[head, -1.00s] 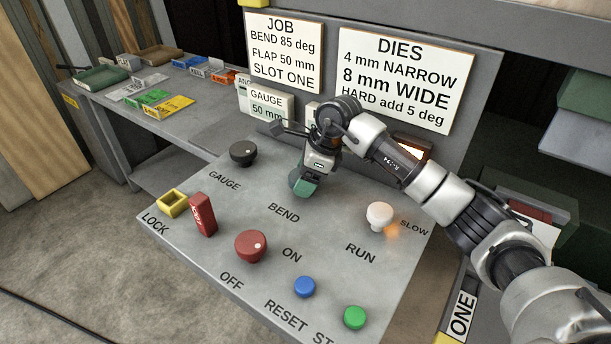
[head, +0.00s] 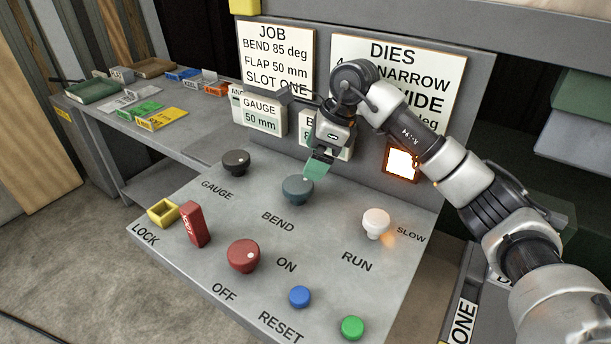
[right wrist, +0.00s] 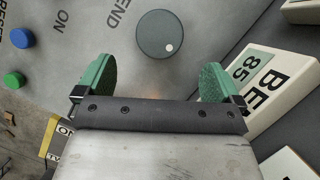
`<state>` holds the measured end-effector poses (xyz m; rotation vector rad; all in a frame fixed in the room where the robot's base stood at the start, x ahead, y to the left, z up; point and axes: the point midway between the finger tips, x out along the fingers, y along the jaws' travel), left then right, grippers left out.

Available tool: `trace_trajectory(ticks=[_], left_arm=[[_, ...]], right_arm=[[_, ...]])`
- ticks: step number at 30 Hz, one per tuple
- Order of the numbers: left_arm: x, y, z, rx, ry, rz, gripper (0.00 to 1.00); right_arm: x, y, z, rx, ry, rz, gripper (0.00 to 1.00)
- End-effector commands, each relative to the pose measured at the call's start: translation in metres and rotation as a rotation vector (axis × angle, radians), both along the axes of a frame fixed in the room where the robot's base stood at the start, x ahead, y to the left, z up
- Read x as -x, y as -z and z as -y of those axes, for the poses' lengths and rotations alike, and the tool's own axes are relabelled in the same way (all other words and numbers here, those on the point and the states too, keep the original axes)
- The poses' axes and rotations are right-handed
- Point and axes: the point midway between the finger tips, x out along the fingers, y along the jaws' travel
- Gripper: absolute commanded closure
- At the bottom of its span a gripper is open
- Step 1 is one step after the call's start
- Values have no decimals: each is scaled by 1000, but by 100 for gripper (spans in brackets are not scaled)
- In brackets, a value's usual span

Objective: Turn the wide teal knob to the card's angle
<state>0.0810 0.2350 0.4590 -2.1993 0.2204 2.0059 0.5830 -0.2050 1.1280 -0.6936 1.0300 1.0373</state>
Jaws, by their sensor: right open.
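The wide teal knob (head: 298,189) stands on the sloped panel above the word BEND, with a pale dot near its edge. It also shows in the right wrist view (right wrist: 169,37), where the dot lies at its lower part. My right gripper (head: 317,166) is above and behind the knob, apart from it. In the right wrist view its green fingers (right wrist: 156,82) are spread with nothing between them. The JOB card (head: 276,58) reads BEND 85 deg, FLAP 50 mm, SLOT ONE. The bend display (right wrist: 262,85) shows 85 in the right wrist view; my gripper partly covers it in the head view.
A black GAUGE knob (head: 235,163), red OFF/ON knob (head: 243,257), white RUN knob (head: 376,223), blue button (head: 300,297) and green button (head: 352,327) share the panel. A red tag (head: 193,225) stands by the yellow LOCK holder (head: 163,213). My right arm partly covers the DIES card (head: 372,52).

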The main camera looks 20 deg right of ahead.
Motion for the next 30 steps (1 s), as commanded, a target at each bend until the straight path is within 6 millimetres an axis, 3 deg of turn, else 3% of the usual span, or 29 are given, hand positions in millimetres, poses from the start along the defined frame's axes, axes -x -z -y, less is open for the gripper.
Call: trace_trajectory(ticks=[7,22,30], left_arm=[[0,5,0,0,0,0,33],[0,4,0,0,0,0,33],[0,-38,0,0,0,1,33]], right_arm=[[3,-22,8,0,0,0,4],[4,-25,9,0,0,-1,4],[3,-67,9,-1,-1,1,4]])
